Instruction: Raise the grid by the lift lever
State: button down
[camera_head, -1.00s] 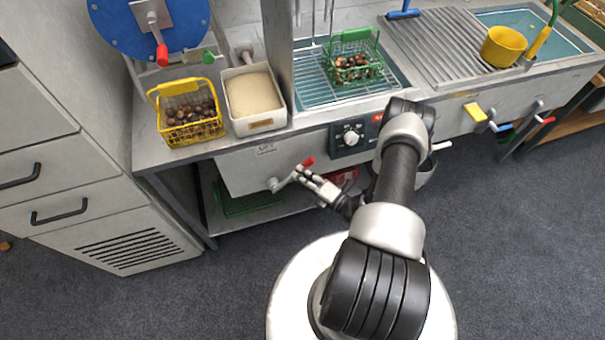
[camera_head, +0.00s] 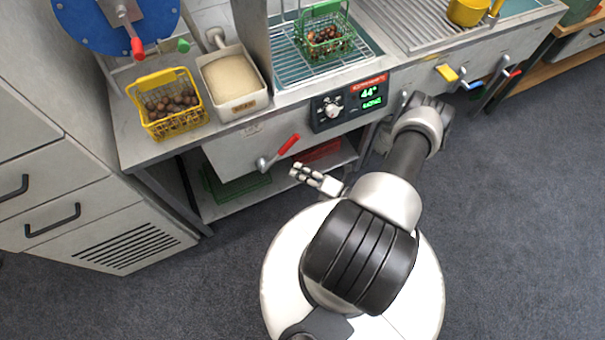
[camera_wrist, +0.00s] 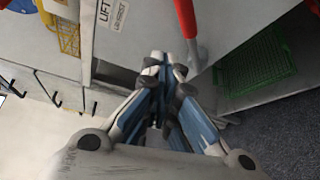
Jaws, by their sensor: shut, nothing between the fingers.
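The lift lever has a red handle (camera_head: 288,145) on a metal crank (camera_head: 264,163), on the counter's front panel. It points up and to the right. In the wrist view, its red handle (camera_wrist: 186,18) is just beyond and right of my fingertips. My gripper (camera_head: 293,172) is shut and empty, below and in front of the lever, apart from it. Its fingers also show in the wrist view (camera_wrist: 156,62). The wire grid (camera_head: 288,65) lies in the basin, with a green basket of chestnuts (camera_head: 322,36) on it. Its exact height is hard to tell.
A control box (camera_head: 332,112) shows a green 44° reading. A yellow basket of chestnuts (camera_head: 145,84) and a tub of pale contents (camera_head: 250,106) stand left of the basin. A lower shelf holds a green crate (camera_wrist: 255,68). The floor around my base is clear.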

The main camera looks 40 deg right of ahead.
jog(key=shift+s+d+f, duration=0.1)
jog(key=shift+s+f, duration=0.2)
jog(key=shift+s, duration=0.45)
jog(key=shift+r, duration=0.1)
jog(key=w+a+r+n+g+y, duration=0.3)
jog(key=r+n+g+y, duration=0.1)
jog(key=r+n, duration=0.55)
jog(key=w+a+r+n+g+y, duration=0.2)
jog(key=w+r+n+g+y, duration=0.15)
jog(key=r+n, duration=0.55)
jog(key=s+a+r+n+g+h, duration=0.1)
jog(key=s+a+r+n+h, duration=0.2)
jog(key=r+n, duration=0.6)
jog(key=s+a+r+n+g+h, duration=0.1)
jog(key=s+a+r+n+h, duration=0.3)
jog(key=r+n, duration=0.5)
jog(key=s+a+r+n+g+h, duration=0.2)
jog(key=s+a+r+n+h, duration=0.2)
jog(key=s+r+n, duration=0.3)
jog(key=shift+s+a+r+n+h, duration=0.15)
jog(key=shift+s+r+n+h, duration=0.2)
jog(key=shift+r+n, duration=1.55)
jog(key=shift+f+n, duration=0.65)
